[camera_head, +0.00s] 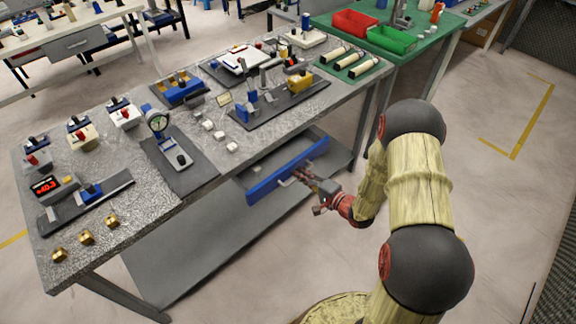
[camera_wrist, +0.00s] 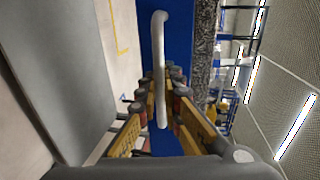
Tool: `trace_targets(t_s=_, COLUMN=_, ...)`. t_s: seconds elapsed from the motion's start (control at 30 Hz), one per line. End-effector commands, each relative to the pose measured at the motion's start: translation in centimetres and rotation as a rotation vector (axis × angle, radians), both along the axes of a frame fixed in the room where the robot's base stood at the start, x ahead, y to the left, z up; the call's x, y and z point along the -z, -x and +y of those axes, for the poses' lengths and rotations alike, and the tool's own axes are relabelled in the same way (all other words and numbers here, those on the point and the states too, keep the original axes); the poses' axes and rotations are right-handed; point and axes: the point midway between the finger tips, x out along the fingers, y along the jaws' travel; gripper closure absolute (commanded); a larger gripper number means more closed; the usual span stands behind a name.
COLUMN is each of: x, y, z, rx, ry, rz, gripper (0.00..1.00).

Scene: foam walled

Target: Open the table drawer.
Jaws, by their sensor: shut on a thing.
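The table drawer has a blue front (camera_head: 270,182) under the grey speckled tabletop. In the head view it seems to stand out a little below the table's front edge, though how far it is open is hard to tell. My gripper (camera_head: 302,176) is at the drawer front, right of its middle. In the wrist view the light grey bar handle (camera_wrist: 160,50) runs lengthwise against the blue drawer front (camera_wrist: 180,40). My gripper (camera_wrist: 160,95) has its fingers on both sides of the handle and is shut on it. The fingers hide part of the handle.
The tabletop (camera_head: 225,165) carries several fixtures, tools and small blocks. A grey lower shelf (camera_head: 200,255) lies beneath the drawer. A green table (camera_head: 400,62) with red and green bins adjoins at the back right. The floor (camera_head: 500,200) to the right is clear.

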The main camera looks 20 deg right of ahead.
Motion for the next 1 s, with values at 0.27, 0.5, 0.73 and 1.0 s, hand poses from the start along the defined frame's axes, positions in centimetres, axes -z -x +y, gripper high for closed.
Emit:
trace_targets(t_s=0.27, x=0.1, y=6.3, z=-3.2, rx=0.006, ry=-0.001, rz=0.004, gripper=1.00)
trace_targets(t_s=0.5, x=0.2, y=9.8, z=-4.9, rx=0.004, ry=-0.002, rz=0.004, gripper=1.00)
trace_targets(t_s=0.73, x=0.1, y=11.2, z=-5.5, rx=0.001, ry=-0.001, rz=0.004, gripper=1.00)
trace_targets(t_s=1.0, x=0.1, y=11.5, z=-5.6, rx=-0.001, ry=-0.001, rz=0.004, gripper=1.00)
